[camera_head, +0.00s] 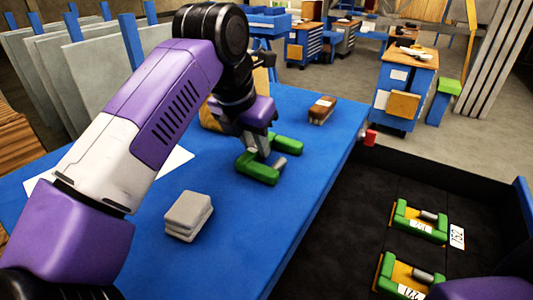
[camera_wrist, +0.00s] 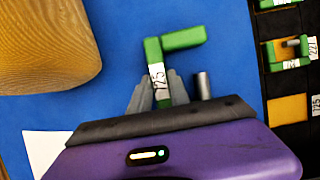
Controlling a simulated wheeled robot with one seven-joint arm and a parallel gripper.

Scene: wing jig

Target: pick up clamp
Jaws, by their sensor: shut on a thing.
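A green C-shaped clamp (camera_head: 258,172) with a grey cylindrical screw is at the blue table (camera_head: 210,257). In the wrist view the clamp (camera_wrist: 182,39) shows a white label that reads 125. My gripper (camera_wrist: 158,86) is shut on the clamp's labelled bar, one finger on each side. In the head view my gripper (camera_head: 262,150) comes down on the clamp from above and hides part of it. I cannot tell whether the clamp touches the table.
A black tray (camera_head: 340,225) to the right holds two green clamps (camera_head: 420,222) on yellow pads. The wrist view shows a bare yellow pad (camera_wrist: 287,109) labelled 125. Grey blocks (camera_head: 188,215), a brown brush (camera_head: 321,110) and a wooden block (camera_wrist: 45,40) are on the table.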

